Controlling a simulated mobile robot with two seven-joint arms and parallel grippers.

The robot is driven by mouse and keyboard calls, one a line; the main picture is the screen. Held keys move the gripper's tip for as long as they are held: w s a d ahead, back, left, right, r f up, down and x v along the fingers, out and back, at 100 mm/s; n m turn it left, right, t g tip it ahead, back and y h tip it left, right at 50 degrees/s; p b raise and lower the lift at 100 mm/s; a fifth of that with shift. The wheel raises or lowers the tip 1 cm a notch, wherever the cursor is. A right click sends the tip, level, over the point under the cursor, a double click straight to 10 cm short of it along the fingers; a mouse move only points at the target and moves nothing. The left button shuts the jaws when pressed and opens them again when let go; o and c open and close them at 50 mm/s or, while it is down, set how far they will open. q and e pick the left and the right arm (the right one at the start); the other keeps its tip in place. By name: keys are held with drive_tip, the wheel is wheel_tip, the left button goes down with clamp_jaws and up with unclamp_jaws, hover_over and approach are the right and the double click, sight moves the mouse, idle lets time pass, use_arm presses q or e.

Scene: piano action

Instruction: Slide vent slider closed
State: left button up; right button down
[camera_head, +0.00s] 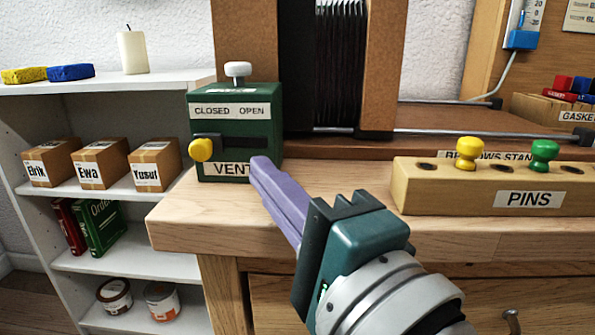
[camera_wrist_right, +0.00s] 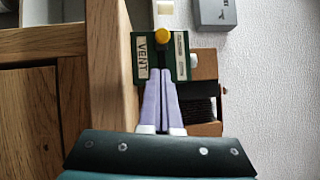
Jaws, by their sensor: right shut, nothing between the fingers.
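The green vent box (camera_head: 237,106) stands at the left end of the wooden workbench, with a "CLOSED OPEN" label on its upper front and a "VENT" label below. Its yellow slider knob (camera_head: 201,149) sits at the left of a dark slot, under the "CLOSED" side. My right gripper (camera_head: 257,163) is shut and empty, its purple fingers in front of the box's lower right, right of the knob. In the right wrist view the fingers (camera_wrist_right: 163,76) point at the vent box (camera_wrist_right: 181,57), with the yellow knob (camera_wrist_right: 163,36) beyond the tips. Contact cannot be told. My left gripper is not in view.
A white knob (camera_head: 237,70) tops the vent box. A wooden pin block (camera_head: 450,197) with yellow and green pegs stands to the right on the bench. A white shelf (camera_head: 120,188) with boxes, books and tins is at left. Bare bench top lies left of the gripper.

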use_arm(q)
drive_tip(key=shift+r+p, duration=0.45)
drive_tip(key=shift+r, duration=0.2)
use_arm(e)
drive_tip(key=v, duration=0.9)
drive_tip(key=shift+s, duration=0.2)
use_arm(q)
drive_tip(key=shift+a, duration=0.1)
use_arm(e)
drive_tip(key=shift+f, duration=0.1)
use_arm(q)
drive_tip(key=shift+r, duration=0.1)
